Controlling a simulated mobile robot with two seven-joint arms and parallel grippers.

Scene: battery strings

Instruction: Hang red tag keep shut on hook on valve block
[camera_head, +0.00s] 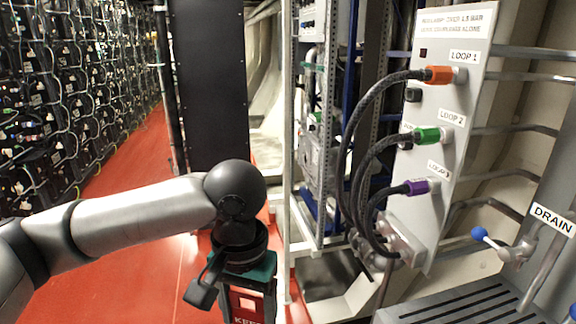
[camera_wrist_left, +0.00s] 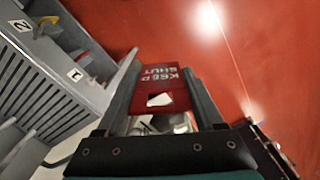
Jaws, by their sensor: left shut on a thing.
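The red tag (camera_head: 245,300) shows below my left wrist, with part of the word KEEP on it, cut off by the bottom edge. In the left wrist view the red tag (camera_wrist_left: 160,76) reads KEEP SHUT and has a pale patch near its lower part. It lies between the two fingers of my left gripper (camera_wrist_left: 162,92), which is shut on it. In the head view the fingertips are not clearly shown. I cannot make out the hook or clearly identify the valve block. My right gripper is in neither view.
A panel (camera_head: 438,130) carries orange, green and purple cable plugs. A blue-knobbed lever (camera_head: 479,233) stands by the DRAIN sign (camera_head: 552,219), above a slotted grey surface (camera_head: 470,305). A grey unit (camera_wrist_left: 70,75) has labels 1 and 2. Red floor is open at left.

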